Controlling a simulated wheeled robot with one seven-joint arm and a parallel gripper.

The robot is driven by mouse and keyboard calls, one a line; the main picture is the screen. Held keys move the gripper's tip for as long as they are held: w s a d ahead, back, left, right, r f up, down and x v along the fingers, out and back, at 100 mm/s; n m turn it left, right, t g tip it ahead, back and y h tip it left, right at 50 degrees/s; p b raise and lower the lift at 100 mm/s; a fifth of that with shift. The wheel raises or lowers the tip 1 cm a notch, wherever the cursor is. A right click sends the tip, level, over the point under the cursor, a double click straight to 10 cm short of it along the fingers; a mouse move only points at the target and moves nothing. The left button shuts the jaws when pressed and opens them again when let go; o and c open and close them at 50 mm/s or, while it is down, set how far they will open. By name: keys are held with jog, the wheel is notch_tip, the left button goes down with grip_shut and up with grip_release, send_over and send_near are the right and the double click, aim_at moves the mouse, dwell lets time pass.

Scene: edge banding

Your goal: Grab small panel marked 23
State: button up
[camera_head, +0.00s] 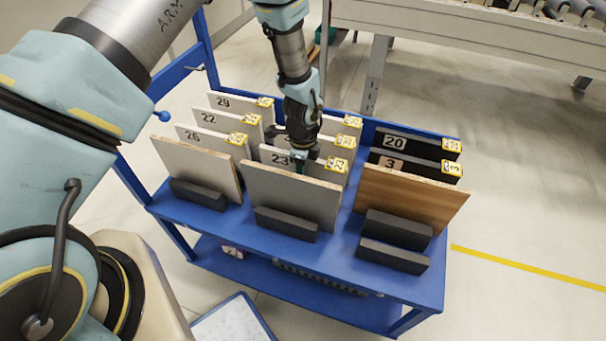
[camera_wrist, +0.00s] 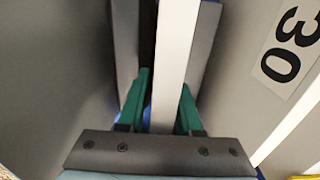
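The small light panel marked 23 (camera_head: 281,158) stands upright in the middle column of the blue rack, just behind a larger grey panel. In the head view my gripper (camera_head: 301,158) points down at its top edge and covers part of it. In the wrist view a pale panel edge (camera_wrist: 173,70) runs between the two green fingers of my gripper (camera_wrist: 165,108). A narrow gap shows beside the left finger, so the gripper looks open around the edge. The number on this panel's face is hidden in the wrist view.
A panel marked 30 (camera_wrist: 290,45) stands close on the right in the wrist view. The large grey panel (camera_head: 290,195) is in front of panel 23. The blue rack (camera_head: 170,212) also holds panels marked 29, 22, 20 and 3, and a brown wood panel (camera_head: 410,198).

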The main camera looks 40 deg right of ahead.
jog(key=shift+f, duration=0.15)
grip_shut()
dwell(1.4)
